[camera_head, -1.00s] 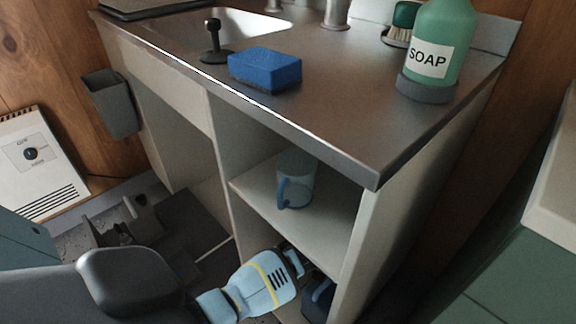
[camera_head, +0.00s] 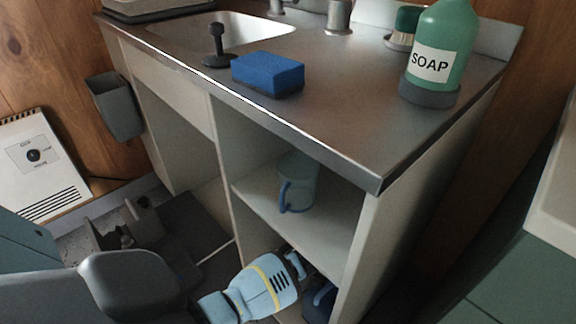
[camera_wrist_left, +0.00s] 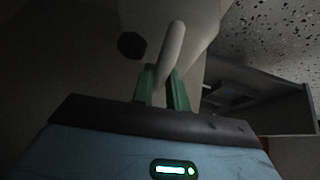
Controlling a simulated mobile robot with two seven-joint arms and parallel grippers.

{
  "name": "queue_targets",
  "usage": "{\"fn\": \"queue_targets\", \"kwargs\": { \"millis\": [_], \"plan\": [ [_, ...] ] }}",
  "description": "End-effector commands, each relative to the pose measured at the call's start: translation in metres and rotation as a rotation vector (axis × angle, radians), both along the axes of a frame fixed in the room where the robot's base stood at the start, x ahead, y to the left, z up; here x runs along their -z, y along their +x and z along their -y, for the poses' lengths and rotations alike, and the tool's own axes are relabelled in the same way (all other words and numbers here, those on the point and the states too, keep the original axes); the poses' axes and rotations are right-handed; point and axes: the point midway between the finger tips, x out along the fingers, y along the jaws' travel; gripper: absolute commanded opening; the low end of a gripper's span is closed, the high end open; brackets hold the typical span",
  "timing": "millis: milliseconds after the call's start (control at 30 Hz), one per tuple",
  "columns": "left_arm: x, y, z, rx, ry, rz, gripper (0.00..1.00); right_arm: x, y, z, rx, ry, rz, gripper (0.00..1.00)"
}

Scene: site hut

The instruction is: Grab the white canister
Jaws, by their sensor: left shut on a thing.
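In the left wrist view, a pale, dim white canister (camera_wrist_left: 197,32) fills the top middle, with a round dark cap at its left and a handle toward the camera. My left gripper (camera_wrist_left: 162,88) has its green fingers on either side of that handle and is shut on it. In the head view my left gripper (camera_head: 303,265) reaches into the lower compartment of the sink cabinet, below the shelf. There the white canister is hidden by the cabinet and my wrist. My right gripper is not in view.
The cabinet shelf (camera_head: 262,192) above my wrist holds a clear mug with a blue handle (camera_head: 298,185). A dark blue object (camera_head: 320,300) stands in the lower compartment beside my gripper, close to the side panel (camera_head: 385,235). The counter holds a blue sponge (camera_head: 268,73) and a soap bottle (camera_head: 440,50).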

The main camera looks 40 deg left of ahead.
Motion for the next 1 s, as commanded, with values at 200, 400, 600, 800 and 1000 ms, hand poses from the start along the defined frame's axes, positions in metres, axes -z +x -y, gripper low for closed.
{"fn": "queue_targets", "kwargs": {
  "millis": [200, 400, 600, 800, 1000],
  "plan": [
    [0.0005, -0.001, -0.001, 0.001, 0.004, -0.004, 0.0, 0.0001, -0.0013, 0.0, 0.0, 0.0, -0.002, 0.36],
    [0.0006, -0.0012, -0.0013, 0.001, 0.005, -0.004, 0.0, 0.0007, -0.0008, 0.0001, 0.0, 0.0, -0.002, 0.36],
    [0.0008, -0.0014, -0.0015, 0.001, 0.005, -0.005, 0.0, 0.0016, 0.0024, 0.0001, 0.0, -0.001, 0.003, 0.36],
    [-0.0031, 0.0024, -0.0025, 0.002, 0.009, 0.005, 0.0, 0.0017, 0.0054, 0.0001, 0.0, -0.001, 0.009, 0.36],
    [-0.003, 0.0021, -0.0025, 0.002, 0.009, 0.004, 0.0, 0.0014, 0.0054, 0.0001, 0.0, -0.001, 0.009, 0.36]
  ]
}}
